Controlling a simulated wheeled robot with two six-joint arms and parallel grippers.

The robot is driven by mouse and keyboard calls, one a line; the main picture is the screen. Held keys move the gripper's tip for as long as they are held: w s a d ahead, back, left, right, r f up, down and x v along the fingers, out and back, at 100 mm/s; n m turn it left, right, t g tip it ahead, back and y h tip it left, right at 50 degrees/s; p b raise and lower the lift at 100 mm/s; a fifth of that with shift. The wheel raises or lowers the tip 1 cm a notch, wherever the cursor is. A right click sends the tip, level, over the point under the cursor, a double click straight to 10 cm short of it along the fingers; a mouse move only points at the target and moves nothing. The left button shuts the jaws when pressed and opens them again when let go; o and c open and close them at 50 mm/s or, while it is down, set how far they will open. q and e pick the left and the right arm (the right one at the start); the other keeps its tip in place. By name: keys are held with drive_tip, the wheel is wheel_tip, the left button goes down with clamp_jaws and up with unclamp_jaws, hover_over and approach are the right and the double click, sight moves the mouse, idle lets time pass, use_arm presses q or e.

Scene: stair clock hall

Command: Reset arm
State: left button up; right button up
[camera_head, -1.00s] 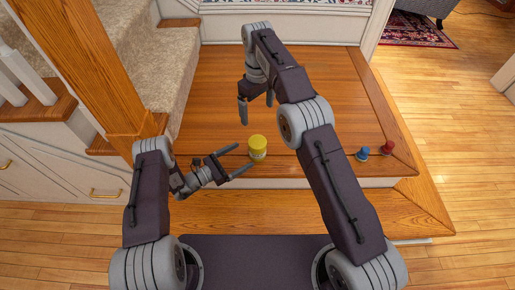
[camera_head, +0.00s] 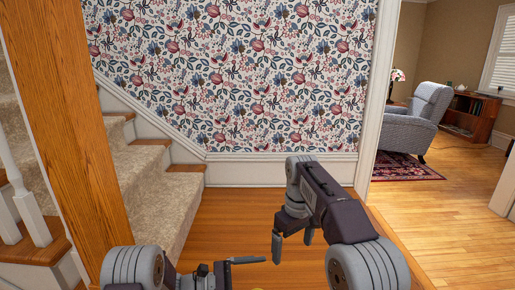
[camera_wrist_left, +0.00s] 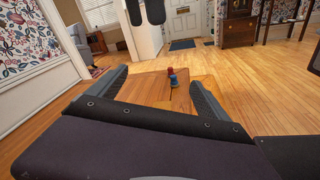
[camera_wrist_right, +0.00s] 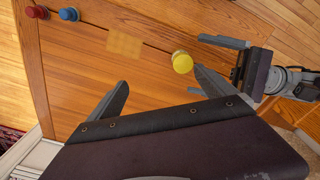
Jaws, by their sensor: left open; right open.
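My right gripper (camera_head: 293,248) is open and empty, hanging above the wooden landing with its fingers pointing down. Its open fingers also show in the right wrist view (camera_wrist_right: 160,78). My left gripper (camera_head: 228,266) is low at the bottom of the head view, partly cut off. In the left wrist view its fingers (camera_wrist_left: 160,82) stand wide apart with nothing held between them. A yellow-topped jar (camera_wrist_right: 182,62) stands on the landing, apart from both grippers; my left gripper is close to it at the right of the right wrist view.
A blue piece (camera_wrist_right: 69,14) and a red piece (camera_wrist_right: 37,11) stand near the landing's edge. A wooden post (camera_head: 65,130) and carpeted stairs (camera_head: 150,180) are at the left. The papered wall (camera_head: 240,75) is behind. Open floor (camera_head: 440,210) lies right, with an armchair (camera_head: 415,120) beyond.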

use_arm(q)
drive_tip(key=s+a+m+g+y, duration=0.3)
drive_tip(key=s+m+g+y, duration=0.4)
drive_tip(key=s, duration=1)
drive_tip(key=s+a+f+m+t+y, duration=0.25)
drive_tip(key=a+m+y, duration=0.2)
drive_tip(key=a, duration=0.25)
drive_tip(key=s+a+f+m+t+y, duration=0.25)
drive_tip(key=a+f+y, duration=0.2)
drive_tip(key=a, duration=0.35)
use_arm(e)
drive_tip(key=s+d+f+m, duration=0.35)
drive_tip(key=s+f, duration=0.45)
drive_tip(key=s, duration=0.4)
drive_tip(key=s+d+f+m, duration=0.35)
drive_tip(key=s+f, duration=0.45)
drive_tip(key=s, duration=0.5)
use_arm(q)
wheel_tip(320, 180, up, 38)
drive_tip(key=w+m+p, duration=0.1)
drive_tip(key=w+p, duration=0.1)
drive_tip(key=p, duration=3.5)
drive_tip(key=shift+w+y, duration=0.2)
drive_tip(key=shift+y, duration=0.2)
use_arm(e)
wheel_tip(320, 180, up, 37)
drive_tip(key=w, duration=0.2)
drive_tip(key=shift+w+d+t, duration=0.3)
drive_tip(key=shift+w+d, duration=0.05)
drive_tip(key=shift+d, duration=0.1)
